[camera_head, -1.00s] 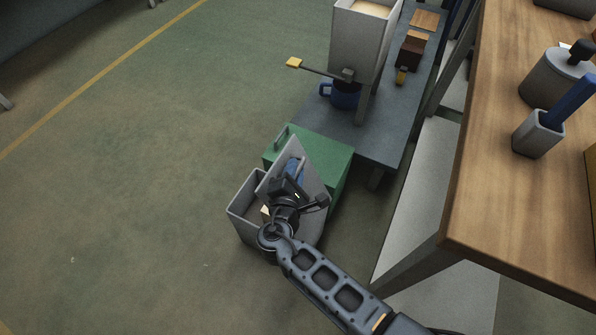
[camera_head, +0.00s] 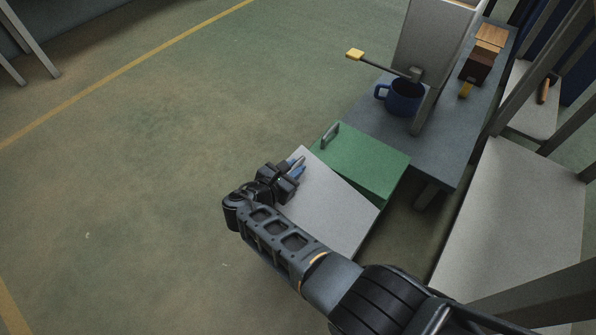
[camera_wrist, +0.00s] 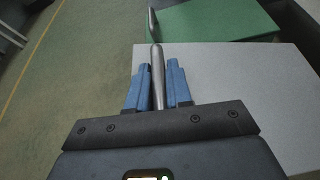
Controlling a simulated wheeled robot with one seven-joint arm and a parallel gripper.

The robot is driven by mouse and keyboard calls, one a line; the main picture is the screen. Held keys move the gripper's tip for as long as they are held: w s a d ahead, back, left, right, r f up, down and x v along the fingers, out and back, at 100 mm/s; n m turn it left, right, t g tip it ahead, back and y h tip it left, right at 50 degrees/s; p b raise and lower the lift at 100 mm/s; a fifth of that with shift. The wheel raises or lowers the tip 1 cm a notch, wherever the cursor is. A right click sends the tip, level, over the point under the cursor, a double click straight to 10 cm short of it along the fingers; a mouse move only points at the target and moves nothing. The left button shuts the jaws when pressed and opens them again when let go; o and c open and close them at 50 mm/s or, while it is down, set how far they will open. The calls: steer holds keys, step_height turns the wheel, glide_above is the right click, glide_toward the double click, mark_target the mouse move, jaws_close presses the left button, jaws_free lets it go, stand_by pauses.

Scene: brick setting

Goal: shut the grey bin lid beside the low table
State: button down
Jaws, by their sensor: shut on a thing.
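The grey bin lid (camera_head: 325,200) lies flat or nearly flat over its bin, beside the low table (camera_head: 437,150). The lid also shows in the wrist view (camera_wrist: 235,85). The bin body beneath is hidden by the lid and my arm, so I cannot tell whether a small gap is left. My gripper (camera_head: 296,168) is at the lid's far left edge. In the wrist view its blue fingers (camera_wrist: 158,88) are shut on the lid's metal bar handle (camera_wrist: 157,62), one finger on each side.
A green box (camera_head: 362,160) with a handle stands right behind the lid. Open floor lies to the left.

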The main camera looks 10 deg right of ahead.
step_height(320, 180, down, 9)
steer(key=w+a+n+g+b, duration=0.1)
steer(key=a+b, duration=0.1)
steer(key=b, duration=0.7)
steer(key=shift+w+n+h, duration=0.3)
steer(key=shift+w+h, duration=0.05)
steer(key=shift+h, duration=0.05)
steer(key=shift+d+f, duration=0.1)
steer(key=shift+f, duration=0.05)
steer(key=c, duration=1.4)
jaws_free()
steer(key=shift+o, duration=1.4)
steer(key=shift+w, duration=0.1)
steer(key=shift+r, duration=0.25)
